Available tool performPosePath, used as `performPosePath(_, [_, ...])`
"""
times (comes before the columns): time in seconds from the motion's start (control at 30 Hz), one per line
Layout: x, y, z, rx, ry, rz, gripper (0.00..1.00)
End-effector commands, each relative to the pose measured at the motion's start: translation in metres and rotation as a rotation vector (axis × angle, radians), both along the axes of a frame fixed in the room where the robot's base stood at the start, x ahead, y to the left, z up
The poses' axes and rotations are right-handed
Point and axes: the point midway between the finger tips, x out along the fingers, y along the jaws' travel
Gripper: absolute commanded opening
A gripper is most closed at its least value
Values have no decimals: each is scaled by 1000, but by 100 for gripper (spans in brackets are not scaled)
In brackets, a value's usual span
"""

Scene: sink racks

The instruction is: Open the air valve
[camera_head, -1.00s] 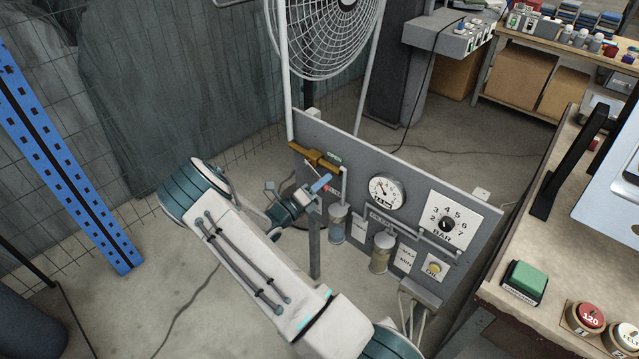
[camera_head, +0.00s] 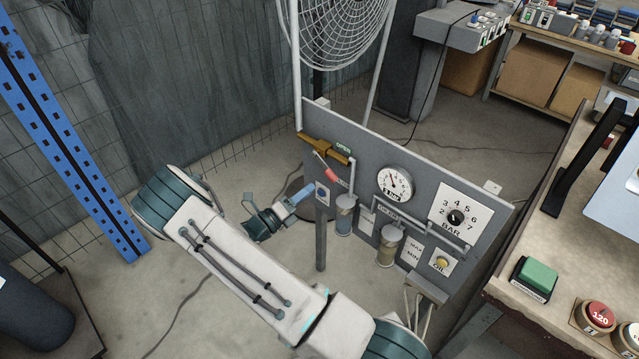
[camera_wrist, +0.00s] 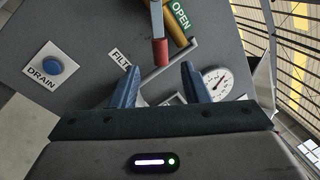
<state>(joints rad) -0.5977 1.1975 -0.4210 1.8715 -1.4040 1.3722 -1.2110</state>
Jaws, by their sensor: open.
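The air valve is a brass body (camera_head: 326,149) at the panel's upper left, beside a green OPEN label (camera_head: 343,148). Its lever, with a red grip (camera_head: 331,175), hangs down and slightly right from the brass body. In the wrist view the red grip (camera_wrist: 161,52) sits just ahead of my fingertips, roughly centred between them, with brass (camera_wrist: 180,28) and the OPEN label (camera_wrist: 180,15) beyond. My gripper (camera_head: 303,191) is open and empty, to the lower left of the lever and apart from it. Its blue fingers also show in the wrist view (camera_wrist: 158,73).
The grey panel (camera_head: 440,178) carries a gauge (camera_head: 395,184), a BAR dial (camera_head: 455,216), pipes and filter bowls (camera_head: 388,246). A blue DRAIN button (camera_wrist: 52,67) is left in the wrist view. A caged fan (camera_head: 335,30) stands behind; a workbench (camera_head: 560,190) is at right.

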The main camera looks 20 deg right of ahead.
Motion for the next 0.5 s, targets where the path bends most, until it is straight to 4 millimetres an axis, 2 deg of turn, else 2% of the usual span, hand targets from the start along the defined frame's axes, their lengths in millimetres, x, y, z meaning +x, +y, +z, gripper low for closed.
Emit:
performPosePath(0.03, [-3,10,-3,2,0,3,41])
performPosePath(0.2, [-9,31,-6,1,-1,2,41])
performPosePath(0.5, [-12,38,-7,0,0,-1,41])
